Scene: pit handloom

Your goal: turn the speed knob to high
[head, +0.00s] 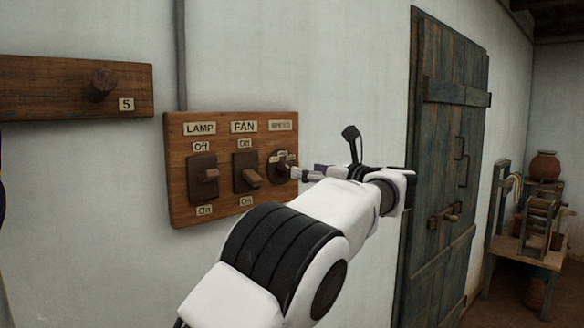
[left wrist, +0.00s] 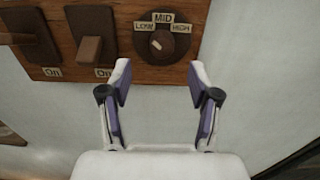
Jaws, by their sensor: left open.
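The round dark speed knob (left wrist: 161,45) is on the wooden switch board (head: 230,218), under LOW, MID and HIGH labels. In the left wrist view its pale mark sits on the left part of its face, on the LOW side; its exact setting is hard to tell. In the head view the knob (head: 279,168) is at the board's right, partly covered by my gripper. My left gripper (left wrist: 160,72) is open and empty, its two fingertips apart, just short of the knob and below it in the wrist view. My right gripper is not in view.
The lamp switch (head: 202,178) and fan switch (head: 246,172) stick out left of the knob. A wooden rail with a peg (head: 101,85) is further left. Bare wall lies between the board and a wooden door (head: 440,170). A small table (head: 528,254) stands at the far right.

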